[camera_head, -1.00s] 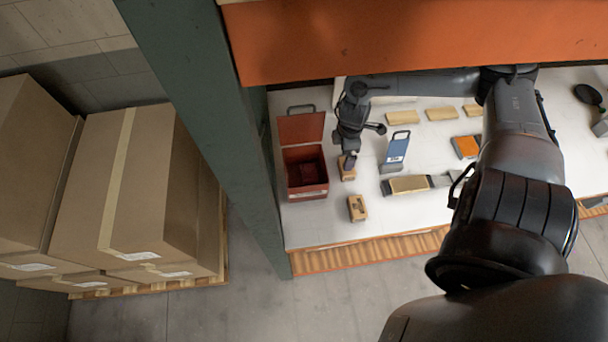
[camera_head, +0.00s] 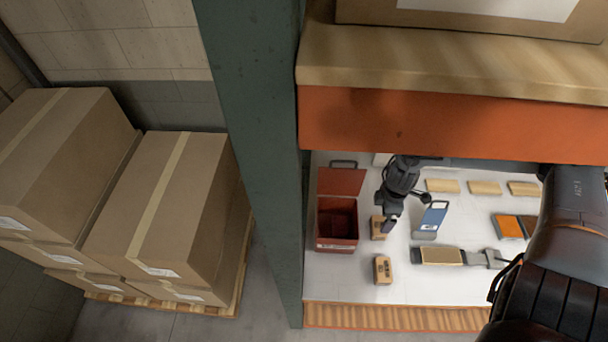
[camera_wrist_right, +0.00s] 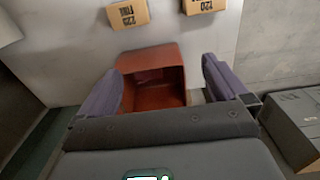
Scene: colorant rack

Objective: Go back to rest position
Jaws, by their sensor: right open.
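My right gripper (camera_head: 391,225) is over the white rack shelf (camera_head: 330,280), beside a small tan block (camera_head: 377,229). In the right wrist view its two purple-grey fingers (camera_wrist_right: 163,85) are spread apart with nothing held between them. The open red box (camera_wrist_right: 150,68) shows beyond and between the fingers there. In the head view the same red box (camera_head: 337,243) stands left of the gripper with its lid up. My left gripper is in neither view.
A second tan block (camera_head: 383,270) lies near the front. A green post (camera_head: 262,150) and an orange beam (camera_head: 450,130) frame the shelf. Cardboard boxes (camera_head: 160,200) stand on a pallet at left.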

